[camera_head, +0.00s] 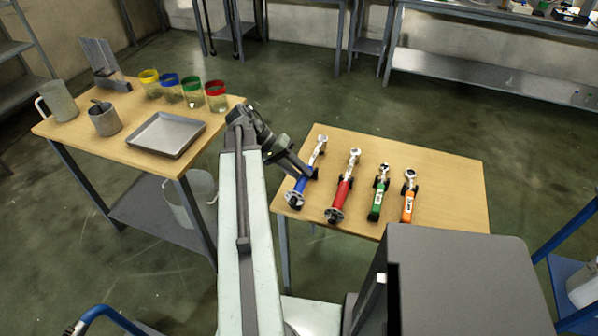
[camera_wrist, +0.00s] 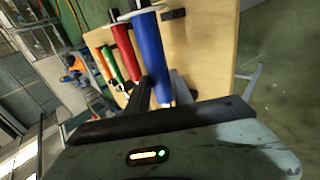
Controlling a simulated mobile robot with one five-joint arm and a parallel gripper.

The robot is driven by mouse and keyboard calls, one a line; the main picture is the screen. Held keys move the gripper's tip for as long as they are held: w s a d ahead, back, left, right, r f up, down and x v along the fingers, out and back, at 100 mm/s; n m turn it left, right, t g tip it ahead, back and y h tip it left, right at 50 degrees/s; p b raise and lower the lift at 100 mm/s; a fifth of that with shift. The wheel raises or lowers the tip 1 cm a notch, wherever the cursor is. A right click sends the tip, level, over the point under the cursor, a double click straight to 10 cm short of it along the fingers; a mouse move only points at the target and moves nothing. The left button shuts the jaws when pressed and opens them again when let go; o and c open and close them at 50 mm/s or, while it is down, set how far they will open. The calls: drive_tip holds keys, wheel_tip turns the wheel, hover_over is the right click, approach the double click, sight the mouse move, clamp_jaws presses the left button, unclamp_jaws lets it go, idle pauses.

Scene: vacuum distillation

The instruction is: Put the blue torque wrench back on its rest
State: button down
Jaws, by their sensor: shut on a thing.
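The blue torque wrench (camera_head: 297,192) is at the left end of a row of wrenches on the right wooden table (camera_head: 447,190). Its silver head points to the far side, and its blue handle points to the near left edge. In the wrist view the blue wrench (camera_wrist: 148,48) runs between the two fingers of my gripper (camera_wrist: 160,88). Dark rest pieces show beside the wrench. I cannot tell whether it touches its rest or hangs just above it.
The red wrench (camera_head: 341,192), green wrench (camera_head: 378,195) and orange wrench (camera_head: 408,200) lie to the right on dark rests. The left table holds a metal tray (camera_head: 166,135), a beaker (camera_head: 104,119) and several colour-rimmed jars. The right part of the wrench table is clear.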

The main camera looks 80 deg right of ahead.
drive_tip(key=shift+f+b, duration=1.35)
drive_tip(key=shift+f, duration=0.05)
drive_tip(key=c, duration=1)
unclamp_jaws()
drive_tip(key=shift+c, duration=0.2)
drive_tip(key=p+v, duration=0.5)
drive_tip(key=v, duration=0.2)
drive_tip(key=shift+w+r+p, duration=0.3)
